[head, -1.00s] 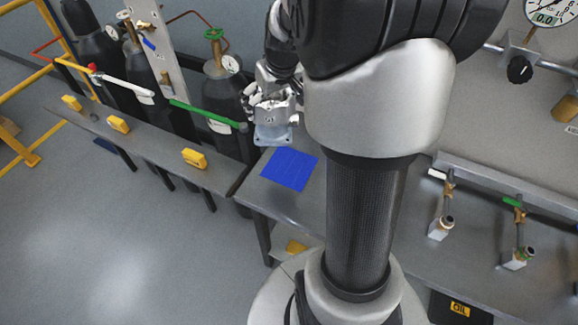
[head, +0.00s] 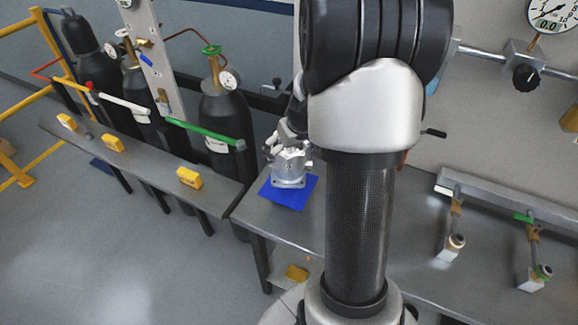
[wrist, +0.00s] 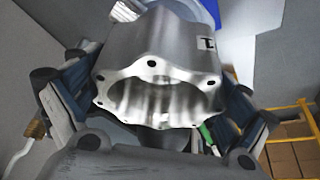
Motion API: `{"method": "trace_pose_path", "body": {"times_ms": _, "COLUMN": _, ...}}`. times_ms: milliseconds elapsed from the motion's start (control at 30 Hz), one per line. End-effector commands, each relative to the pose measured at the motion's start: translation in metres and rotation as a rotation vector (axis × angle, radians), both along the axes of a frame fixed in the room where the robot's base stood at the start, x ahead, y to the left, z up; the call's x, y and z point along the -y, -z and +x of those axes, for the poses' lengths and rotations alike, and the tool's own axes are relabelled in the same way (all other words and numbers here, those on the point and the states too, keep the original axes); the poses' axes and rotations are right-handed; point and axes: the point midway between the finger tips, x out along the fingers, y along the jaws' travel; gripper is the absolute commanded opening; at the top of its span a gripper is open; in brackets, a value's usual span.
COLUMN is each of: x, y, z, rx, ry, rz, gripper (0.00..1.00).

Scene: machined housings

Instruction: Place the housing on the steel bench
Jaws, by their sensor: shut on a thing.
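The housing (head: 289,173) is a bare silver metal casting with a flange. In the head view it is upright over the blue square (head: 285,198) on the steel bench (head: 262,232). I cannot tell whether its base touches the square. My gripper (head: 288,152) is shut on the housing from above and behind, partly hidden by my own arm. In the wrist view the housing (wrist: 165,50) fills the middle, its open scalloped bore facing the camera, with a finger of my gripper (wrist: 160,98) on either side.
A narrow grey ledge (head: 140,160) with yellow blocks (head: 189,178) runs to the left. Pipe fittings (head: 452,240) are at the bench's right. The bench between is mostly clear.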

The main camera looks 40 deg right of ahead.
Motion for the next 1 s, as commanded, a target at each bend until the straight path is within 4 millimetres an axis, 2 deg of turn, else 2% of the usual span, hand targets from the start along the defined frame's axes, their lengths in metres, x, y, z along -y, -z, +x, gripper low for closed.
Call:
{"method": "trace_pose_path", "body": {"times_ms": 267, "x": 0.001, "y": 0.016, "z": 0.001, "rx": 0.004, "ry": 0.001, "rz": -0.003, "gripper": 0.28}}
{"method": "trace_pose_path", "body": {"times_ms": 500, "x": 0.001, "y": 0.049, "z": 0.001, "rx": 0.003, "ry": 0.002, "rz": -0.002, "gripper": 0.28}}
{"method": "trace_pose_path", "body": {"times_ms": 933, "x": 0.001, "y": 0.053, "z": 0.001, "rx": 0.005, "ry": 0.001, "rz": -0.004, "gripper": 0.28}}
{"method": "trace_pose_path", "body": {"times_ms": 967, "x": 0.000, "y": 0.054, "z": 0.000, "rx": 0.001, "ry": 0.000, "rz": -0.001, "gripper": 0.95}}
{"method": "trace_pose_path", "body": {"times_ms": 1000, "x": 0.000, "y": 0.053, "z": 0.000, "rx": 0.001, "ry": 0.000, "rz": 0.000, "gripper": 0.98}}
